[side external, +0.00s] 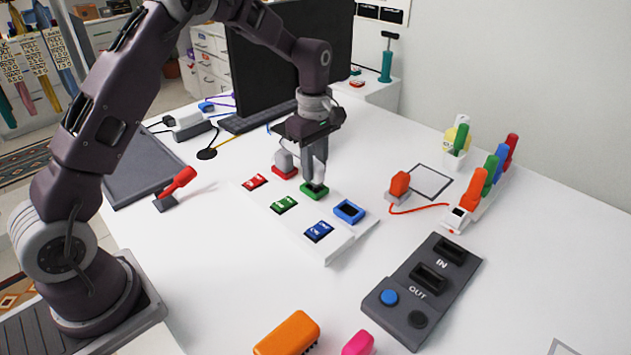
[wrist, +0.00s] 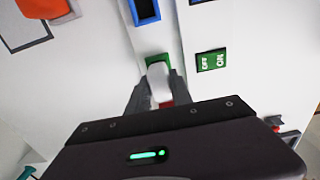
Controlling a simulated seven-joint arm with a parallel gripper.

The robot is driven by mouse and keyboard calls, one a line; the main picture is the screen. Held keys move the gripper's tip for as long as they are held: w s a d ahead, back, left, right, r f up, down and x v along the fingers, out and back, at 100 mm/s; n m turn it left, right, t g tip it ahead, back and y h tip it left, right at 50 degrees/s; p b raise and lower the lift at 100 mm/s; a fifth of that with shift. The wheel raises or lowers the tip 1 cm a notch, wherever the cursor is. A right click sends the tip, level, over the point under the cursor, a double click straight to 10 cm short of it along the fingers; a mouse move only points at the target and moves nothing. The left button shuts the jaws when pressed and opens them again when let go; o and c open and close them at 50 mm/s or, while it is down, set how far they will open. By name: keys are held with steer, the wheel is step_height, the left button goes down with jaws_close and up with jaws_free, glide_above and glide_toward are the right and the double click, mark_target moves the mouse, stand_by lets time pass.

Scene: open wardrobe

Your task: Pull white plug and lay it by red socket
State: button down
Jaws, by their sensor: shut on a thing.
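The white plug (wrist: 158,78) is between my gripper's fingers in the wrist view, its end at the green socket (wrist: 155,59). My gripper (side external: 316,178) is shut on it, low over the green socket (side external: 313,192) in the side view. The fingers hide most of the plug there, and I cannot tell how deep it sits. The red socket (side external: 285,174) is just behind and left of it, with a pale shape above it that I cannot identify. In the wrist view, a bit of red (wrist: 166,104) shows beyond the plug.
The white panel (side external: 300,231) also carries a blue socket (side external: 349,211) and red (side external: 254,181), green (side external: 284,204) and blue switches (side external: 319,231). A grey IN/OUT box (side external: 423,291) and an orange brush (side external: 287,333) stand in front. A monitor (side external: 290,55) is behind.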

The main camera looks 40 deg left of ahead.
steer(key=shift+r, duration=2)
steer(key=shift+r, duration=0.15)
steer(key=shift+g, duration=0.6)
steer(key=r, duration=0.4)
steer(key=shift+s+r, duration=0.2)
steer(key=shift+r, duration=0.05)
steer(key=s+a+m+g+y, duration=0.2)
steer(key=s+a+m+y, duration=0.3)
steer(key=s, duration=0.7)
steer(key=s+a+m+g+y, duration=0.15)
steer(key=s+m+y, duration=0.25)
steer(key=s+m, duration=0.55)
steer(key=shift+s+f+n+g+y, duration=0.2)
steer(key=shift+s+f+n, duration=0.2)
steer(key=shift+f, duration=1.8)
steer(key=shift+s+f+n+g+y, duration=0.15)
steer(key=shift+s+f+n, duration=0.25)
steer(key=shift+f, duration=1.85)
steer(key=shift+s+f+n+g+y, duration=0.25)
steer(key=shift+f+n, duration=0.2)
steer(key=shift+f, duration=1.75)
